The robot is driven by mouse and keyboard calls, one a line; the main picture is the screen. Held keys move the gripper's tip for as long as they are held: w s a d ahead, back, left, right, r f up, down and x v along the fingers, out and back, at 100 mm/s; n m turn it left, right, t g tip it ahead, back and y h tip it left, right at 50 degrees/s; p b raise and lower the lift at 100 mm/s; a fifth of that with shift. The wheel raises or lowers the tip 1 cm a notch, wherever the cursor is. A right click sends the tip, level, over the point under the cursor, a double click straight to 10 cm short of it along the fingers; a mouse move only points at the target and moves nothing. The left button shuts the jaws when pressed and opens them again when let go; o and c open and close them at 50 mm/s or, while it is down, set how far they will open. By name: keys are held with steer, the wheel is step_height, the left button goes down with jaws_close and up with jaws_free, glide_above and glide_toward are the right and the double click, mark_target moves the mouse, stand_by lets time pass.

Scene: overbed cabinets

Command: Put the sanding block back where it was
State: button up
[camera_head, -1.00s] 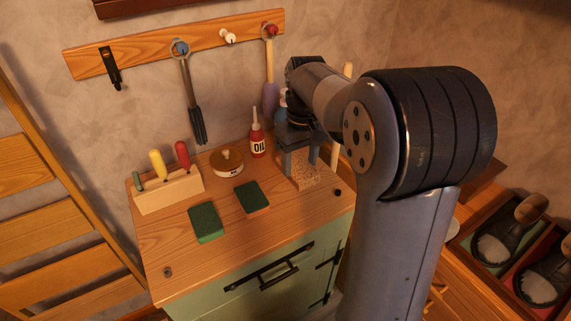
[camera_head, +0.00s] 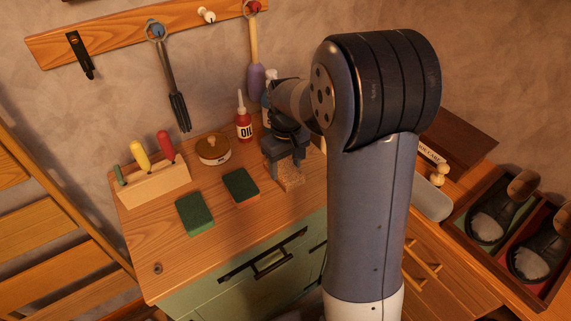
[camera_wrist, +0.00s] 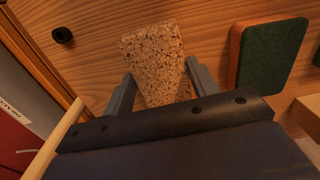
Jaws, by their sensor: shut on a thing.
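A speckled tan, cork-like block, apparently the sanding block (camera_head: 291,177), is between the fingers of my gripper (camera_head: 287,163). In the wrist view the sanding block (camera_wrist: 153,58) is gripped on both sides by my gripper (camera_wrist: 160,85). It is at the right part of the wooden cabinet top (camera_head: 160,230). I cannot tell whether it touches the top. A green and orange block (camera_head: 240,185) lies to its left, apart from it; it also shows in the wrist view (camera_wrist: 268,55). Another green block (camera_head: 195,214) lies further left.
A red oil bottle (camera_head: 243,125), a round tin (camera_head: 213,149) and a wooden holder with coloured handles (camera_head: 155,187) stand behind. Tools hang from a wall rail (camera_head: 110,38). My arm hides the cabinet top's right end. The front left of the top is clear.

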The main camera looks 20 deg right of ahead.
mark_target(286, 169)
steer(key=o, duration=1)
step_height(286, 169, up, 12)
steer(key=shift+r+p, duration=0.1)
steer(key=shift+p, duration=0.25)
